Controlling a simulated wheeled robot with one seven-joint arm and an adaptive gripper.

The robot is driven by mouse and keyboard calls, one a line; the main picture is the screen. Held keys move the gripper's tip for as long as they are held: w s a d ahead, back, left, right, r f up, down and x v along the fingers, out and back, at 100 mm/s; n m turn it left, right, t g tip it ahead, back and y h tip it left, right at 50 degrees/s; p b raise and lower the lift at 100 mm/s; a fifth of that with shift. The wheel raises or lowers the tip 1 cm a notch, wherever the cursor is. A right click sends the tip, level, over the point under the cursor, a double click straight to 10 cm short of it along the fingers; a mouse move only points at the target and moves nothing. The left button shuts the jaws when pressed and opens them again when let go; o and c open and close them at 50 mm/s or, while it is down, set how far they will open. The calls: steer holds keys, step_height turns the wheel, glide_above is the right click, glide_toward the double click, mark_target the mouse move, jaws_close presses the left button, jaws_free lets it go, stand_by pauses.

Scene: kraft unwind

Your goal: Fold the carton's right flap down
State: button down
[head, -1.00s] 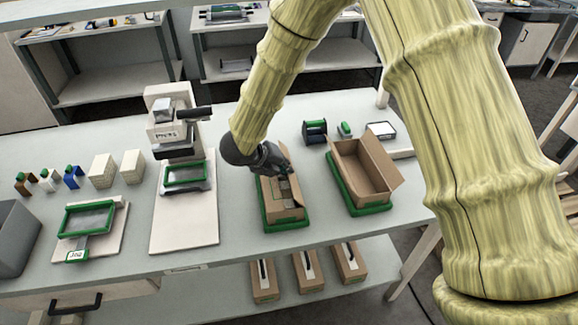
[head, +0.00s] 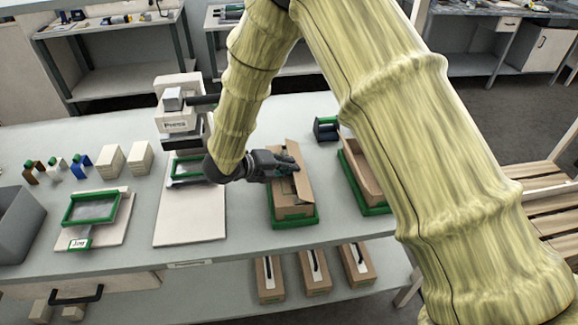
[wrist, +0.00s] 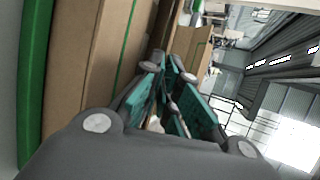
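The brown carton (head: 290,212) stands in a green-rimmed tray (head: 297,223) near the middle of the bench. Its right flap (head: 303,185) shows as a tilted panel at the top right. My gripper (head: 290,166) reaches in from the left at the carton's far top part, by the flap. Its teal-padded fingers (wrist: 172,75) point away from the wrist camera, close together; whether they touch the flap is unclear. The carton's brown side (wrist: 75,75) and the green tray rim (wrist: 36,80) fill the left of the wrist view.
A second open carton in a green tray (head: 372,211) stands to the right, partly behind my arm. A press (head: 180,115) stands to the left, close to my wrist. A dark green-topped device (head: 326,130) lies behind. Several cartons sit on the shelf below.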

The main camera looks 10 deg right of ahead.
steer(key=c, duration=1.7)
jaws_free()
